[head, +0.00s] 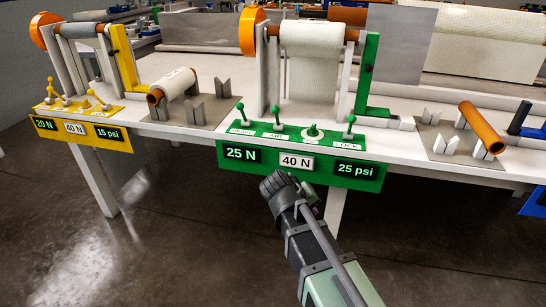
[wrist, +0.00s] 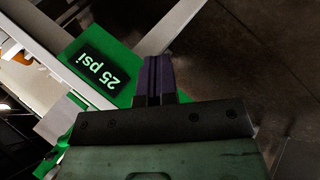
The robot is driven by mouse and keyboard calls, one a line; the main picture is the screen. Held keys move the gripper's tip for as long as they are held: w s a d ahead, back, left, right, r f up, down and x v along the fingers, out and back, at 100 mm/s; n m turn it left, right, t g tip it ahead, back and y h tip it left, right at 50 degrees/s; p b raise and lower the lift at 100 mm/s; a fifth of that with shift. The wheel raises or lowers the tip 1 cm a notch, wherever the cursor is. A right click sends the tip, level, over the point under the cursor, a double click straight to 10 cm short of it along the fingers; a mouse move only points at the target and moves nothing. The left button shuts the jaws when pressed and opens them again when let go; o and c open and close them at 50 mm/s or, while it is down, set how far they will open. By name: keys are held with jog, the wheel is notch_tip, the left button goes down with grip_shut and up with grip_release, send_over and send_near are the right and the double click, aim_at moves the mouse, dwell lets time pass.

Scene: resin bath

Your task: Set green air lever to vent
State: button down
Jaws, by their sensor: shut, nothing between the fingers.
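The green control panel (head: 266,163) sits on the front edge of the white table, with displays reading 25 N, 40 N and 25 psi. The green air lever (head: 277,114) is the second from the left, standing about upright above a label that seems to read AIR; its exact setting is too small to tell. My gripper (head: 278,184) is in front of and below the panel, apart from the lever. In the wrist view my gripper (wrist: 155,72) is shut and empty, its dark fingers near the 25 psi display (wrist: 96,73). The air lever cannot be made out there.
Beside it stand another green lever (head: 240,113), a green knob (head: 313,131) and a lever (head: 350,124) by the LOCK label. A yellow panel (head: 75,129) is on the left. An orange tube (head: 482,127) rests at right. The floor in front is clear.

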aim_at(276, 116)
jog(key=w+a+f+n+t+h+b, duration=0.1)
jog(key=w+a+f+t+h+b, duration=0.2)
jog(key=w+a+f+t+b, duration=0.35)
jog(key=w+a+r+n+t+b, duration=0.2)
jog(key=w+a+r+n+t, duration=0.1)
jog(key=a+r+t, duration=0.2)
jog(key=w+a+r+n+t+b, duration=0.2)
jog(key=a+r+t, duration=0.3)
jog(key=r, duration=0.3)
jog(key=shift+w+r+n+t+h, duration=0.4)
jog(key=shift+w+n+t, duration=0.05)
jog(key=shift+w+n, duration=0.45)
jog(key=p+x, duration=0.6)
jog(key=x, duration=0.7)
jog(key=shift+w+d+r+p, duration=0.1)
jog(key=shift+w+d+p, duration=0.1)
jog(key=shift+p, duration=0.1)
jog(key=shift+w+d, duration=0.1)
jog(key=shift+w, duration=0.15)
jog(key=shift+d+r, duration=0.1)
jog(key=shift+r, duration=0.05)
